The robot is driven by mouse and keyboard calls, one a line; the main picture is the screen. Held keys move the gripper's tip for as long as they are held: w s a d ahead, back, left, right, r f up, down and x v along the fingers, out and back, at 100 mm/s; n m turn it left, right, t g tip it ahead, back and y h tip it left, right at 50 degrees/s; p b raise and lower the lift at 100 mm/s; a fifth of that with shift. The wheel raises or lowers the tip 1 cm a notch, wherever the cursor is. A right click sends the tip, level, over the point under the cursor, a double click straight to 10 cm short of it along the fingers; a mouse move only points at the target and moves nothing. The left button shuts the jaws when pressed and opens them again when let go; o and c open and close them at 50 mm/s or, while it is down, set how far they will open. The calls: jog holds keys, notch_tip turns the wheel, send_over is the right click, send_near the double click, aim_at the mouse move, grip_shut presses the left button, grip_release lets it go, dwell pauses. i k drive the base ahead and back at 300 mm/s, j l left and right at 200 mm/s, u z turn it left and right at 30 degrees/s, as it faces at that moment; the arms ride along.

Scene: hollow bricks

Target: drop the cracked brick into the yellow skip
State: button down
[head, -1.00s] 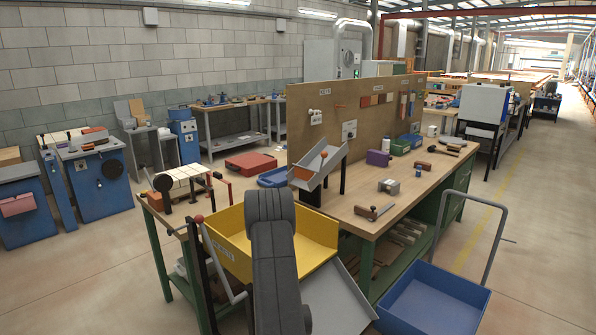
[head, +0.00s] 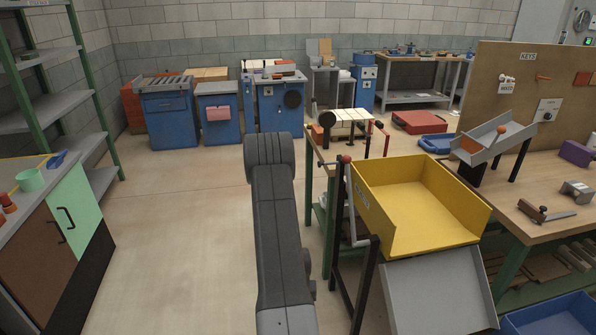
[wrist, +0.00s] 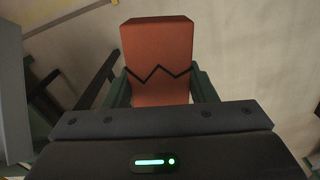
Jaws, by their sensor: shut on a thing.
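An orange-red brick (wrist: 157,45) with a black zigzag crack line across its face is held between the two fingers of my gripper (wrist: 158,88) in the wrist view. My gripper is shut on it; the floor shows behind the brick. In the head view my dark grey arm rises in the middle and hides the gripper and the brick. The yellow skip (head: 437,236) stands just right of my arm in the head view. It is tilted, open at the top and front, and its visible floor is bare.
A grey sloping chute (head: 440,295) lies below the skip, with a black post and crank at its left. A wooden workbench (head: 520,205) stands behind at the right. A cabinet (head: 60,235) is at the left. Open floor lies between.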

aim_at(404, 204)
jog(key=i+u, duration=0.15)
jog(key=u, duration=0.25)
jog(key=i+u, duration=0.1)
jog(key=u, duration=0.3)
jog(key=i+u, duration=0.15)
jog(key=u, duration=0.25)
jog(key=i+l, duration=0.2)
jog(key=i, duration=0.25)
jog(key=i+l, duration=0.25)
jog(key=i, duration=0.2)
jog(key=i+l, duration=0.2)
jog(key=i, duration=1.75)
jog(key=i+z, duration=0.1)
jog(key=z, duration=0.35)
jog(key=i+z, duration=0.1)
jog(key=z, duration=0.3)
jog(key=i+z, duration=0.1)
jog(key=z, duration=0.35)
